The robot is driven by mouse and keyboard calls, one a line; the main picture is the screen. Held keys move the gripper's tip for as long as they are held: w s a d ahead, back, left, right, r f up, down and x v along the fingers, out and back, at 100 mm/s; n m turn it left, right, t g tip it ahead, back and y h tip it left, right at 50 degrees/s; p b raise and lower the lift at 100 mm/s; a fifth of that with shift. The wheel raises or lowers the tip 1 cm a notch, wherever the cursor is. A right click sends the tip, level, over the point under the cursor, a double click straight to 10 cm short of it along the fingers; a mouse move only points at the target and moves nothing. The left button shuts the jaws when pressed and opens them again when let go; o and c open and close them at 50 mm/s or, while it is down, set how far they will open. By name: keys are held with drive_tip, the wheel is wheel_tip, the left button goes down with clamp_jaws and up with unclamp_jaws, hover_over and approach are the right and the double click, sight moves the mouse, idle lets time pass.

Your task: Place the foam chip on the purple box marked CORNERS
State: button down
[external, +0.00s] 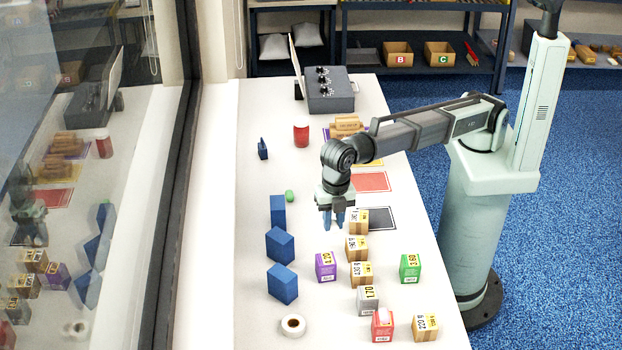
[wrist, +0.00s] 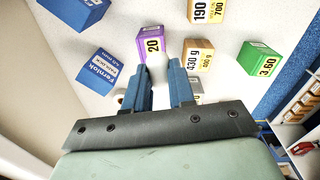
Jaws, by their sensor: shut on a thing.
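My gripper (external: 332,224) hangs over the table, fingers pointing down. In the wrist view its two blue fingers (wrist: 166,88) are shut on a pale white piece, which looks like the foam chip (wrist: 157,68). The purple box (external: 324,267), with a yellow number label, stands on the table just in front of and below my gripper. It also shows in the wrist view (wrist: 148,33), beyond the held piece. The word CORNERS is too small to read. The chip appears apart from the box.
Several cardboard boxes (external: 361,274) stand right of the purple box, with a green box (external: 410,268), a grey box (external: 366,303) and a red box (external: 382,330). Blue boxes (external: 281,246) stand to the left. A tape roll (external: 293,325) lies in front. A window runs along the left.

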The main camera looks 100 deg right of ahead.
sight(326, 259)
drive_tip(key=shift+w+a+f+m, duration=0.3)
drive_tip(key=shift+a+f+m, duration=0.05)
drive_tip(key=shift+f, duration=1.05)
drive_tip(key=shift+w+a+f+m, duration=0.3)
drive_tip(key=shift+a+f, duration=0.05)
drive_tip(key=shift+f, duration=1.1)
drive_tip(key=shift+w+a+f+m, duration=0.3)
drive_tip(key=shift+a+f+m, duration=0.05)
drive_tip(key=shift+f, duration=1.05)
drive_tip(key=shift+f, duration=0.1)
drive_tip(key=c, duration=0.9)
unclamp_jaws()
drive_tip(key=shift+c, duration=0.2)
wheel_tip(326, 259, up, 12)
